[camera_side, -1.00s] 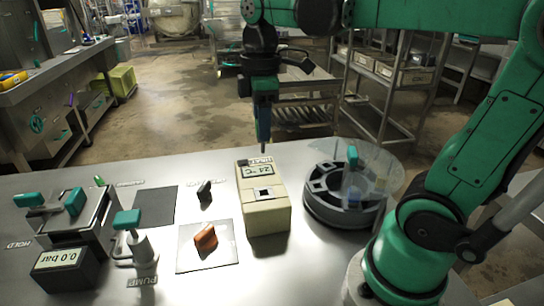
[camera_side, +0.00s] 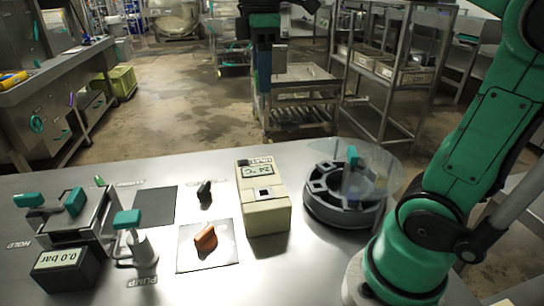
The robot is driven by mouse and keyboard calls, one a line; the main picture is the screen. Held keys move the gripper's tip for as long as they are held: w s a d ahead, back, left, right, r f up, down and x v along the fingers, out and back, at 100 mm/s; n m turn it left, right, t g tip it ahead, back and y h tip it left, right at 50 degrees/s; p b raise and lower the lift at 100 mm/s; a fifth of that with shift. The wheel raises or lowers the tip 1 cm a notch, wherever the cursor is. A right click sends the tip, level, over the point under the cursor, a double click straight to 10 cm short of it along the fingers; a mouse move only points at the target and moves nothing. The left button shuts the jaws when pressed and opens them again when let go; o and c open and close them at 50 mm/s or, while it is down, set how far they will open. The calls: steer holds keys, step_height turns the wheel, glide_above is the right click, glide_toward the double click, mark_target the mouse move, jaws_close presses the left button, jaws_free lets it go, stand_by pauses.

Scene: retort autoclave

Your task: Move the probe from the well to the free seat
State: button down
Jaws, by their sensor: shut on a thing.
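My gripper (camera_side: 263,52) is high above the back edge of the bench, shut on a slim, dark blue-green probe (camera_side: 264,76) that hangs upright, its lower end hard to make out against the trolley. The beige block (camera_side: 266,217) below reads 24 °C. The square well (camera_side: 264,193) in its top shows no probe standing in it. To its right is a dark round carousel (camera_side: 340,216) with square seats. A seat at its left (camera_side: 319,187) looks empty. A teal-topped piece (camera_side: 352,154) stands at its back, and a blue piece shows under the clear cover.
A clear disc (camera_side: 383,168) covers the carousel's right part. The air above the block is free.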

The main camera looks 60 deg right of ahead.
steer(key=s+d+f+m, duration=0.1)
steer(key=s+d+f, duration=0.2)
steer(key=f, duration=0.5)
steer(key=s+d+f+m, duration=0.2)
steer(key=s+d+f, duration=0.2)
steer(key=d+f, duration=0.2)
steer(key=shift+s+f+m, duration=0.15)
steer(key=shift+f+m, duration=0.15)
steer(key=shift+f, duration=0.9)
steer(key=shift+f, duration=0.1)
steer(key=shift+f, duration=0.8)
steer(key=shift+f, duration=0.3)
steer(key=shift+f, duration=0.55)
steer(key=shift+f, duration=0.7)
stand_by(0.7)
